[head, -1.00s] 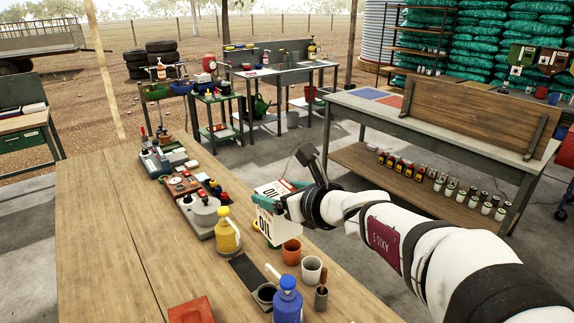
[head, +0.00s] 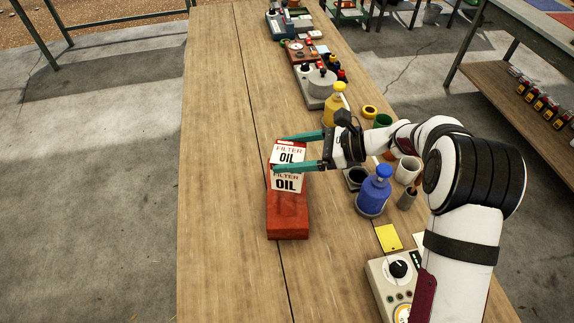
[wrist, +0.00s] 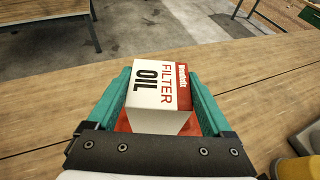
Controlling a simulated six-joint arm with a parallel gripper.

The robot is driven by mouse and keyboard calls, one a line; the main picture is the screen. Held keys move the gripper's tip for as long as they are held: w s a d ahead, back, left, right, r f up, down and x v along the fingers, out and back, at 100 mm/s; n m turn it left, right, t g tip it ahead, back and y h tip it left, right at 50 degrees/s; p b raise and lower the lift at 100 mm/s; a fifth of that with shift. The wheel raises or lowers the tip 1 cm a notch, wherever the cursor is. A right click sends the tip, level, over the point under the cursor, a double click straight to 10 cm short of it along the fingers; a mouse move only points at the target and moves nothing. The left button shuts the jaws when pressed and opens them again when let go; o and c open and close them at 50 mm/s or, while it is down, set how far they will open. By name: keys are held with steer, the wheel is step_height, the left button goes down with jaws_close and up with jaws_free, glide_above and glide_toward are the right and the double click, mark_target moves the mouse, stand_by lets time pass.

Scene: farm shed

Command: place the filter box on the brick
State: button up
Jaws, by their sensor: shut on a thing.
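The filter box (head: 289,181) is white with a red band and the words FILTER OIL. It is between the two green fingers of my gripper (head: 279,153), which is shut on it. The brick (head: 288,222) is a flat red block lying on the wooden table. I cannot tell whether box and brick touch.
A blue bottle (head: 373,192), a white cup (head: 407,170) and a yellow bottle (head: 335,106) stand right of the brick. A beige device with a dial (head: 392,281) is at the near right. The table (head: 222,170) is clear to the left.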

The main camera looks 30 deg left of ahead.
steer(key=shift+s+a+f, duration=0.1)
steer(key=shift+a+f, duration=0.2)
steer(key=shift+a, duration=0.05)
steer(key=shift+f, duration=1.9)
steer(key=o, duration=1.5)
steer(key=shift+f, duration=0.15)
steer(key=shift+c, duration=0.2)
steer(key=shift+r, duration=0.25)
steer(key=v, duration=1.2)
steer(key=s+d+r+n+t+h, duration=0.1)
steer(key=s+d+r+n+h, duration=0.15)
steer(key=s+d+r, duration=0.35)
steer(key=s+d+f+n+t+h, duration=0.1)
steer(key=s+d+h, duration=0.3)
steer(key=s+d, duration=0.4)
steer(key=s+d+f+n+t+h, duration=0.1)
steer(key=s+d+n+t+h, duration=0.2)
steer(key=s+d, duration=0.5)
steer(key=s+n+h, duration=0.1)
steer(key=s, duration=0.3)
steer(key=shift+s+f, duration=0.25)
